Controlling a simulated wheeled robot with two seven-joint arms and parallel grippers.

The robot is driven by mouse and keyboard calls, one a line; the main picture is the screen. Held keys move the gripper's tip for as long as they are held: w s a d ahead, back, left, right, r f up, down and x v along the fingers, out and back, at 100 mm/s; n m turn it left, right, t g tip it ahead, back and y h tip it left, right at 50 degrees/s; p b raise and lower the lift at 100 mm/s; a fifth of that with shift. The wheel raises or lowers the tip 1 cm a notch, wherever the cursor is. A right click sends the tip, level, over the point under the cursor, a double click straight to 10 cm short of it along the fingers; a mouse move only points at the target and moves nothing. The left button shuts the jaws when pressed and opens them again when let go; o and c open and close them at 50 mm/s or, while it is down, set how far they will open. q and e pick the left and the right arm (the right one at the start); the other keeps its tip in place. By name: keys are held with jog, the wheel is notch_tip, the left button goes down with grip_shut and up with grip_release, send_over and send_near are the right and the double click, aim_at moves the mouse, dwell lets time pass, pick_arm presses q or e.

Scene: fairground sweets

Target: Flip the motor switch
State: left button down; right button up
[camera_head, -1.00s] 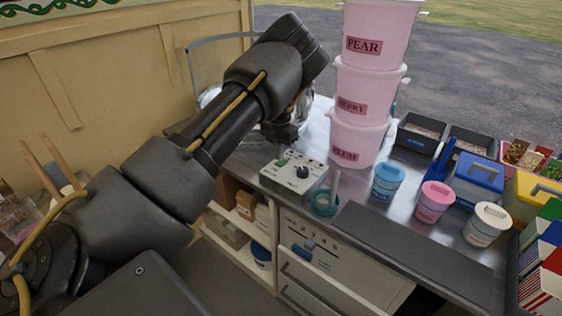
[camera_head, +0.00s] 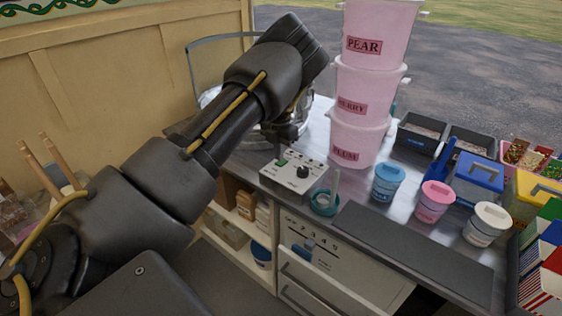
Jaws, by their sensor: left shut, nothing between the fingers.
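A pale control box (camera_head: 292,180) sits on the metal counter near its front left edge. On its top are a green switch (camera_head: 282,162) at the left and a black round knob (camera_head: 302,171) at the right. My left arm reaches in from the left, and my left gripper (camera_head: 284,141) is just behind and above the box, near the green switch. The gripper is shut and empty. Its fingertips are small and dark here, so I cannot tell whether they touch the switch. Which way the switch is set is too small to read. My right gripper is not in view.
Stacked pink tubs (camera_head: 361,143) stand right behind the box. A teal ring-shaped holder (camera_head: 324,204) with a pale stick is close to its right. A metal bowl, partly hidden by my arm, lies behind. Small lidded tubs (camera_head: 388,183) and a dark mat (camera_head: 415,240) lie further right.

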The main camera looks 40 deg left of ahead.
aim_at(279, 163)
pick_arm(q)
jog(key=shift+f+b, duration=0.35)
jog(key=shift+f, duration=0.45)
dwell(0.4)
jog(key=shift+r+p, duration=2.8)
jog(key=shift+r, duration=0.8)
jog(key=shift+f, duration=0.15)
